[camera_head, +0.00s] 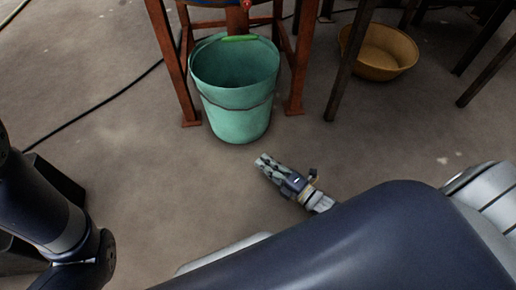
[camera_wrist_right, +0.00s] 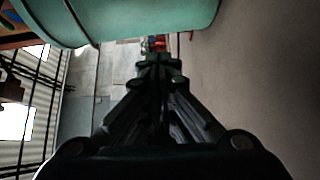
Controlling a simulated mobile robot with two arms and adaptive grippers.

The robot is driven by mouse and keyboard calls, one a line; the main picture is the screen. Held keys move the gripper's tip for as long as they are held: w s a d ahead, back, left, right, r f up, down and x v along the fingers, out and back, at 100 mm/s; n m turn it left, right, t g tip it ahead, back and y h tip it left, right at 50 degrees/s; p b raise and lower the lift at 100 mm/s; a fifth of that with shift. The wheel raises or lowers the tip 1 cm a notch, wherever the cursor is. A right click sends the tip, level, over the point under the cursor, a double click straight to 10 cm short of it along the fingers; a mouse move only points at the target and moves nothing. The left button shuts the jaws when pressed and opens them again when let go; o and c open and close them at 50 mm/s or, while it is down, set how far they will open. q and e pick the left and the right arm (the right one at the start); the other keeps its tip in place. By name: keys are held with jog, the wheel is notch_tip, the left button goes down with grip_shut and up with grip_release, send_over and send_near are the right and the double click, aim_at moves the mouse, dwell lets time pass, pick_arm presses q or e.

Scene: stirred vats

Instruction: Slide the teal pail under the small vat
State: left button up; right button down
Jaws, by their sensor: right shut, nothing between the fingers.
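The teal pail (camera_head: 236,110) stands upright on the floor in the head view, at the front of a reddish-brown stand, partly between its two front legs. A green grip shows on its rim. Only the underside of what seems to be the small vat (camera_head: 215,2) shows at the top edge; the rest is out of frame. My right gripper (camera_head: 262,161) is shut and empty, low in front of the pail and a little right of its base. In the right wrist view the shut fingers (camera_wrist_right: 158,62) point forward, with the pail (camera_wrist_right: 150,22) close by at the top. My left gripper is out of view.
The stand's front legs (camera_head: 298,70) flank the pail closely. A tan basin (camera_head: 380,52) sits on the floor at the right, among dark legs (camera_head: 352,60) of another stand. A black cable (camera_head: 95,115) crosses the floor at left. The floor in front is clear.

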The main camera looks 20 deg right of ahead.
jog(key=b, duration=0.5)
send_near(234, 130)
jog(key=a, duration=0.3)
jog(key=shift+w+a+f, duration=0.2)
jog(key=shift+w+f, duration=0.05)
jog(key=shift+w, duration=0.15)
jog(key=shift+w+d+b, duration=0.2)
jog(key=shift+w+b, duration=0.15)
jog(key=shift+w, duration=0.15)
jog(key=shift+w+d+b, duration=0.25)
jog(key=shift+w+b, duration=0.1)
jog(key=shift+w, duration=0.15)
jog(key=shift+w+d+r+b, duration=0.15)
jog(key=shift+w+b, duration=0.1)
jog(key=shift+w, duration=0.15)
jog(key=shift+w+d+b, duration=0.15)
jog(key=shift+w+b, duration=0.05)
jog(key=shift+w, duration=0.15)
jog(key=shift+r, duration=0.1)
